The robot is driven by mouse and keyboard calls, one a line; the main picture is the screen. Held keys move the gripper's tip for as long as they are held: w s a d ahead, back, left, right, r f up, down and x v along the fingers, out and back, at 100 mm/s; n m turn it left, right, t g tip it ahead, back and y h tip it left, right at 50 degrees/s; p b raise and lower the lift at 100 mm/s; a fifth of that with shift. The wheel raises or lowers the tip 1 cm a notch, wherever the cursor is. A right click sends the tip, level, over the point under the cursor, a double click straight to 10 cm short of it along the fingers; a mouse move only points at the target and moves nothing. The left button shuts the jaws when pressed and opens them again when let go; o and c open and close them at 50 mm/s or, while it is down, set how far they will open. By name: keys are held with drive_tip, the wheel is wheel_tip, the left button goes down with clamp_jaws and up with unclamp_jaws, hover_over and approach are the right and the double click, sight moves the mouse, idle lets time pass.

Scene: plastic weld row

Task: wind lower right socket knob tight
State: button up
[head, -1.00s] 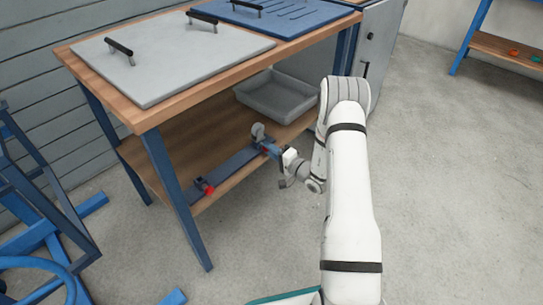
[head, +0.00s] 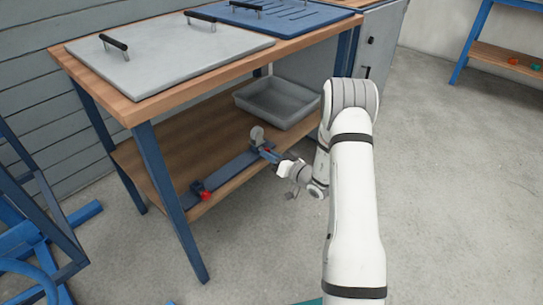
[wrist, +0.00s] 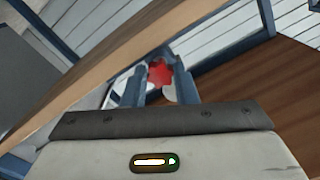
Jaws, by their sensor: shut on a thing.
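The lower right socket knob is red (wrist: 160,73) and sits between the two fingers of my gripper (wrist: 161,90) in the wrist view. The fingers are shut on it. In the head view my gripper (head: 272,156) reaches the right end of a dark blue-grey rail (head: 232,170) on the lower shelf and mostly hides this knob. A round grey part (head: 257,135) stands at that end of the rail. A second red knob (head: 206,195) is at the rail's left end, apart from my gripper.
A grey bin (head: 278,103) stands on the wooden lower shelf (head: 150,160), behind the rail. The tabletop (head: 140,112) overhangs the shelf, and a blue leg (head: 170,200) stands at the front left. Open floor lies to the right.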

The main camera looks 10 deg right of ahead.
drive_tip(key=shift+d+n, duration=0.15)
drive_tip(key=shift+n, duration=0.85)
drive_tip(key=o, duration=1)
drive_tip(key=p+v, duration=0.2)
drive_tip(key=v, duration=0.5)
drive_tip(key=shift+s+d, duration=0.2)
drive_tip(key=shift+s, duration=0.1)
